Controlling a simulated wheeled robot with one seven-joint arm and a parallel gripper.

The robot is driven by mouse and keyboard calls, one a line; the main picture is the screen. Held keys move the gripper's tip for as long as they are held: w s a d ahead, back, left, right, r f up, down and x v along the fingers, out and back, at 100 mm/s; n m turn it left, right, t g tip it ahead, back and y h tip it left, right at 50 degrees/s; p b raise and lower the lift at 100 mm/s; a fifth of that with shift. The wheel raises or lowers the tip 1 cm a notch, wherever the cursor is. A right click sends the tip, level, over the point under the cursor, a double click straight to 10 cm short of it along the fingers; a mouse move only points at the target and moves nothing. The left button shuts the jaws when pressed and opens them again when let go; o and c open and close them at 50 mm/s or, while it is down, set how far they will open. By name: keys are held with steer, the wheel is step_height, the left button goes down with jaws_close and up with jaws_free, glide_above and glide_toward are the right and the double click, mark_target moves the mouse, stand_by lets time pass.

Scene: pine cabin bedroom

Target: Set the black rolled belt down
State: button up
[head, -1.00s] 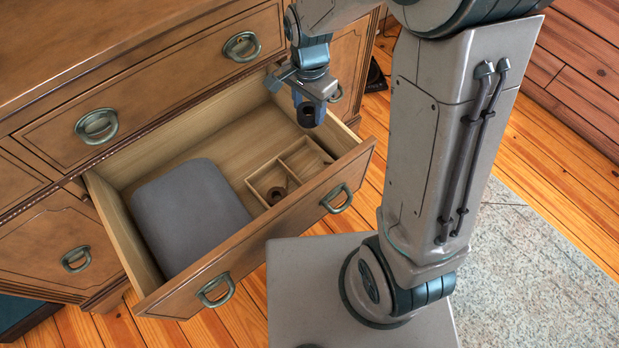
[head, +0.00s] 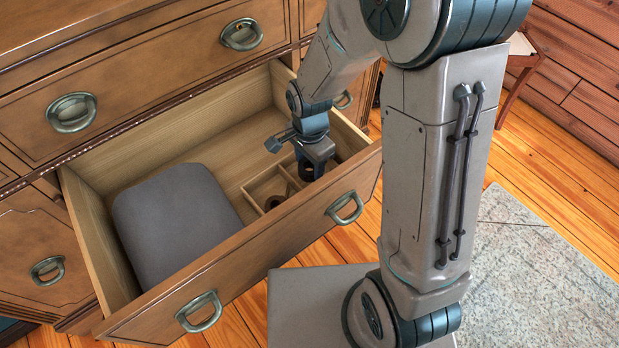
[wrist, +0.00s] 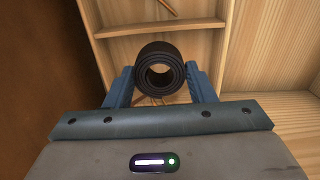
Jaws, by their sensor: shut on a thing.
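The black rolled belt (wrist: 160,53) is a dark coil, seen end-on in the wrist view. My gripper (wrist: 160,80) is shut on it, with a blue finger at each side. In the head view, my gripper (head: 312,163) is down inside the open drawer (head: 262,228), at the right-hand part of the wooden divider box (head: 249,196). The belt (head: 306,172) shows there only as a dark patch under the gripper. I cannot tell whether it touches the box floor.
A brown rolled item (head: 275,201) sits in the box's left front compartment. A grey folded cloth or cushion (head: 176,222) fills the drawer's left part. Bare drawer floor shows behind the box. The drawer's front panel and side walls stand close around.

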mark_target(309, 165)
steer(key=shift+f+b, duration=0.8)
steer(key=shift+f, duration=1.7)
steer(key=shift+f, duration=0.1)
steer(key=shift+f, duration=0.15)
steer(key=o, duration=1.1)
steer(key=shift+c, duration=0.2)
step_height(309, 165, up, 13)
steer(key=p, duration=0.4)
steer(key=shift+f, duration=0.2)
